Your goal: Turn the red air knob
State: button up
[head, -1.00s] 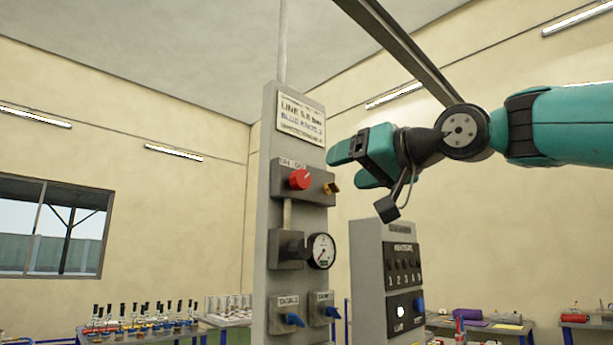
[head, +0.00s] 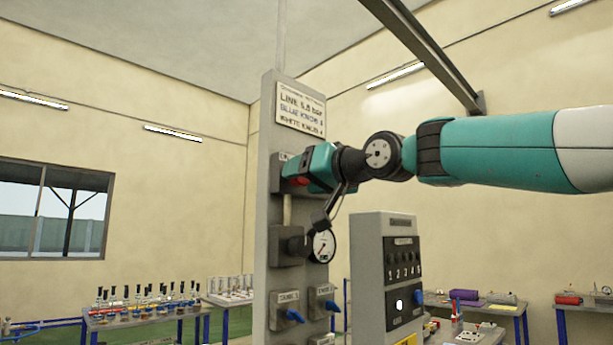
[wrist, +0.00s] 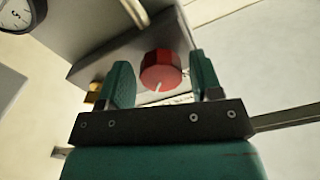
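The red air knob (wrist: 161,71) sits on a grey block on the tall panel. In the wrist view it lies between the two green fingers of my gripper (wrist: 162,82), with a visible gap on each side. A white mark shows on its face. In the head view my gripper (head: 308,166) is at the upper block of the panel (head: 264,235) and covers most of the knob; a sliver of red (head: 299,182) shows beneath a finger. The gripper is open around the knob. I cannot tell whether a finger touches it.
A brass fitting (wrist: 95,93) is beside the knob. Below on the panel are a round gauge (head: 322,246) and two blue knobs, one at the left (head: 294,315). A grey switch box (head: 368,280) stands to the right. Tables with bottles (head: 140,320) are behind.

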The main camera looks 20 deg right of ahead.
jog(key=c, duration=0.7)
jog(key=shift+o, duration=0.2)
jog(key=shift+n+b, duration=0.4)
jog(key=shift+w+d+r+n+b, duration=0.15)
jog(key=shift+n+b, duration=1.8)
jog(key=shift+n, duration=2.3)
jog(key=shift+d+n+b, duration=0.1)
jog(key=shift+n+b, duration=1.8)
jog(key=shift+n, duration=2.35)
jog(key=o, duration=0.9)
